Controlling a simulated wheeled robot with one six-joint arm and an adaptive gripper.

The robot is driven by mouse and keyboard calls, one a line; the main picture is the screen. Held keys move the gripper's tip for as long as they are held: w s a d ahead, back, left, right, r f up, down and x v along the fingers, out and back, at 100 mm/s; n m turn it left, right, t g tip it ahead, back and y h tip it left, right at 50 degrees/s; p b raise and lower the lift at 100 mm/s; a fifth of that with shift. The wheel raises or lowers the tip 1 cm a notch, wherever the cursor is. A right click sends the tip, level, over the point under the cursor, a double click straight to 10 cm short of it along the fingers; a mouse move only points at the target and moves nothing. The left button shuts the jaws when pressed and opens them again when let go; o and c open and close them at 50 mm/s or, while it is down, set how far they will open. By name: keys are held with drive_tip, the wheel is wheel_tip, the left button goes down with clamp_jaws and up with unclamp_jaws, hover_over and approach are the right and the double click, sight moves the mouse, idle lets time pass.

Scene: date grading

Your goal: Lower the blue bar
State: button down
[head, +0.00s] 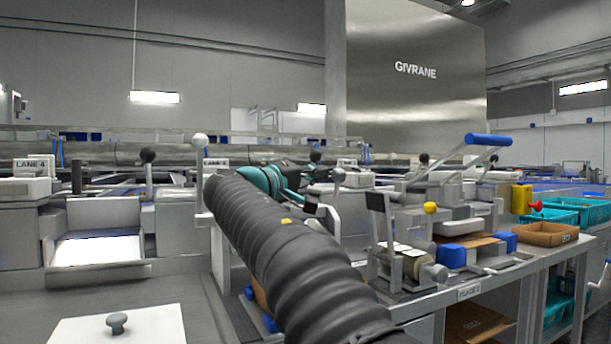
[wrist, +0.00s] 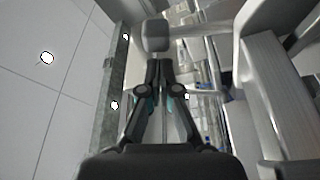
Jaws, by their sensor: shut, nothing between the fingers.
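The blue bar (head: 488,140) is the grip at the top of a metal lever on the bench machine, right of centre in the head view. The lever is raised and slants up to the right. My gripper (wrist: 158,68) is shut and empty in the wrist view, its fingers close to a grey rounded block (wrist: 155,36); I cannot tell whether they touch. In the head view my ribbed arm hides much of the gripper, which is well left of the blue bar and apart from it. The blue bar is not identifiable in the wrist view.
The bench (head: 470,292) carries a yellow-knobbed device (head: 430,208), blue blocks (head: 452,256) and a brown tray (head: 548,234). A teal crate (head: 590,211) stands farther right. Upright levers with ball knobs (head: 201,141) stand around my arm. A white plate with a knob (head: 117,323) lies front left.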

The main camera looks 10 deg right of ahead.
sight(336, 176)
drive_tip(key=shift+w+d+r, duration=0.1)
drive_tip(key=shift+w+d, duration=0.25)
drive_tip(key=shift+d, duration=0.2)
drive_tip(key=shift+s, duration=0.1)
drive_tip(key=shift+s+f+b, duration=0.1)
drive_tip(key=shift+f+b, duration=0.15)
drive_tip(key=shift+b, duration=0.35)
drive_tip(key=m+b, duration=0.1)
drive_tip(key=s+b, duration=0.1)
drive_tip(key=shift+d+f+m+h+b, duration=0.2)
drive_tip(key=shift+f+m+h+b, duration=0.05)
drive_tip(key=shift+m+h+b, duration=0.15)
drive_tip(key=shift+s+d+m+b, duration=0.2)
drive_tip(key=shift+s+m+b, duration=0.35)
drive_tip(key=shift+b, duration=0.3)
drive_tip(key=shift+s+d, duration=0.15)
drive_tip(key=shift+s, duration=0.3)
